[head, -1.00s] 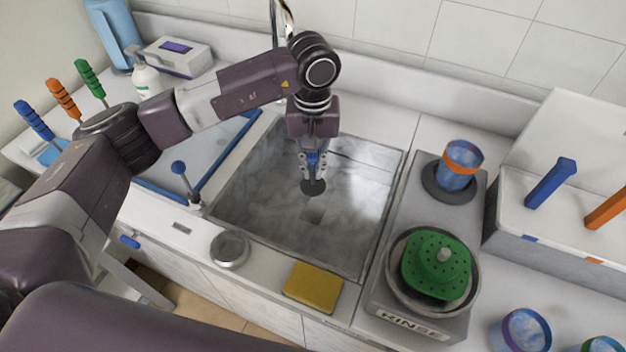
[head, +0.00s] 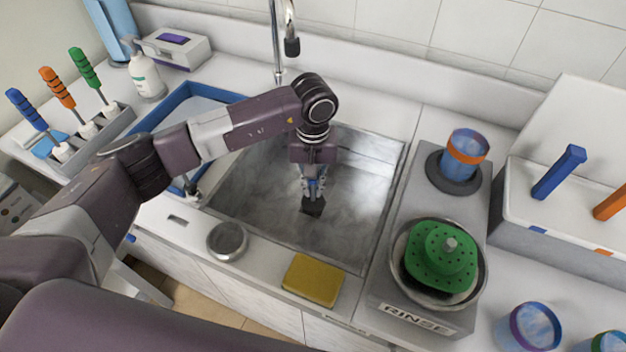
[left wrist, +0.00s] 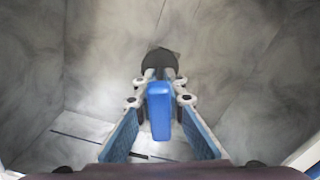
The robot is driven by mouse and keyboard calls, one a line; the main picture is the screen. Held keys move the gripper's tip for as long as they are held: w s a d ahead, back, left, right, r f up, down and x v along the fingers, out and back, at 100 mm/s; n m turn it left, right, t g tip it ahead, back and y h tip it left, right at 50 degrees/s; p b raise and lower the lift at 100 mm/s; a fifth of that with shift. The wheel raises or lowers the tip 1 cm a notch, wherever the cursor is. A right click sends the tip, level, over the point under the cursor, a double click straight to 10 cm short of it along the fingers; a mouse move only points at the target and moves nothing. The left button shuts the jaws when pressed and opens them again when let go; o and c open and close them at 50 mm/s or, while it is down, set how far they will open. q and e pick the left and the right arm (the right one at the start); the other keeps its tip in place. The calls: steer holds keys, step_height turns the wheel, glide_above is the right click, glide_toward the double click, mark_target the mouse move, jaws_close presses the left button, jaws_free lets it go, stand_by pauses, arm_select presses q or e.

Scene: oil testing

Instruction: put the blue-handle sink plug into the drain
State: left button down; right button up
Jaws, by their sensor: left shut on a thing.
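My left gripper (head: 313,188) reaches down into the grey sink basin (head: 360,195). It is shut on the sink plug by its blue handle, which shows between the fingers in the left wrist view (left wrist: 159,110). The plug's dark round body (left wrist: 160,62) is beyond the fingertips. In the head view the dark plug body (head: 313,207) is low over the basin floor. The drain is hidden or cannot be told apart from it, so I cannot tell whether the plug touches or sits in it. My right gripper is not in view.
A chrome faucet (head: 291,45) stands behind the basin. A yellow sponge (head: 312,280) and a round metal dish (head: 227,240) lie along the front edge. The rinse station (head: 410,320) with a green perforated piece (head: 440,265) is at the right.

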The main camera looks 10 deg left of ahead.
arm_select(q)
steer(key=shift+f, duration=0.55)
steer(key=shift+f+b, duration=0.4)
steer(key=shift+b, duration=0.1)
steer(key=c, duration=1.9)
jaws_free()
steer(key=shift+c, duration=0.2)
step_height(320, 180, up, 12)
steer(key=shift+r, duration=0.1)
